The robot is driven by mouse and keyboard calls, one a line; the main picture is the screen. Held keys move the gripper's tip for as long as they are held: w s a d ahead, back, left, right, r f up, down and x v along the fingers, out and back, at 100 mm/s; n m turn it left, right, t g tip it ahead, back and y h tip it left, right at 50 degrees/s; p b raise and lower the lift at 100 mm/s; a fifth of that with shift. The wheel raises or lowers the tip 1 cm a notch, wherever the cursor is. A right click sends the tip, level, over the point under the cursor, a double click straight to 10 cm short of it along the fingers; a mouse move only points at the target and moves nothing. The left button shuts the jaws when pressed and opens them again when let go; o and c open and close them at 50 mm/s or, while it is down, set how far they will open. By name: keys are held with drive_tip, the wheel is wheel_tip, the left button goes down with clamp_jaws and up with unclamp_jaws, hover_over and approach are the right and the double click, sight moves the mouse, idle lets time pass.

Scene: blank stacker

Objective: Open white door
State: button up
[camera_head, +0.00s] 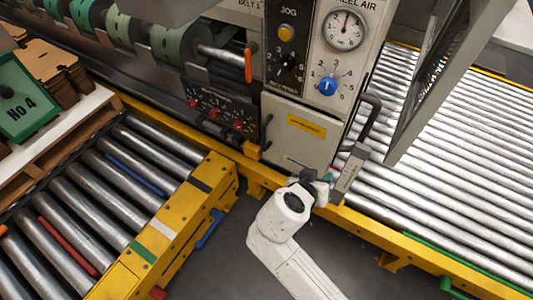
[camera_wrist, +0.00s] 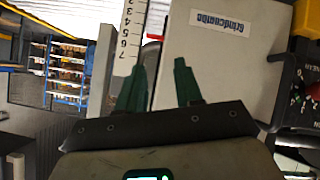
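The white door (camera_head: 285,150) is a pale panel with a yellow label on the machine's front, below the dials. It looks closed. My gripper (camera_head: 326,179) is beside the door's lower right corner, and my arm partly hides that area. In the wrist view, my gripper (camera_wrist: 161,66) has two dark green fingers spread apart, with nothing clearly held between them. Behind the right finger is a pale panel (camera_wrist: 205,60) with a lettered label; I cannot tell if it is the same door face. Contact with the door cannot be told.
A grey ruler-marked piece (camera_head: 349,172) and a dark curved bar (camera_head: 370,122) stand right of the door. Roller conveyors lie left (camera_head: 110,185) and right (camera_head: 430,165), with yellow rails. Dark floor (camera_head: 225,265) is open in front.

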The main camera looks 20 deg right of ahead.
drive_tip(key=w+a+f+t+h+b, duration=0.2)
drive_tip(key=w+a+t+b, duration=0.1)
drive_tip(key=w+a+b, duration=0.25)
drive_tip(key=m+t+b, duration=0.1)
drive_tip(key=t+b, duration=0.3)
drive_tip(key=t, duration=0.1)
approach(263, 139)
drive_tip(key=shift+h, duration=0.4)
drive_tip(key=x, duration=0.5)
drive_tip(key=b+x, duration=0.1)
drive_tip(key=x, duration=0.4)
drive_tip(key=shift+w+d+f, duration=0.1)
drive_tip(key=shift+w+f, duration=0.15)
drive_tip(key=shift+w, duration=0.15)
drive_tip(key=shift+c, duration=0.4)
clamp_jaws()
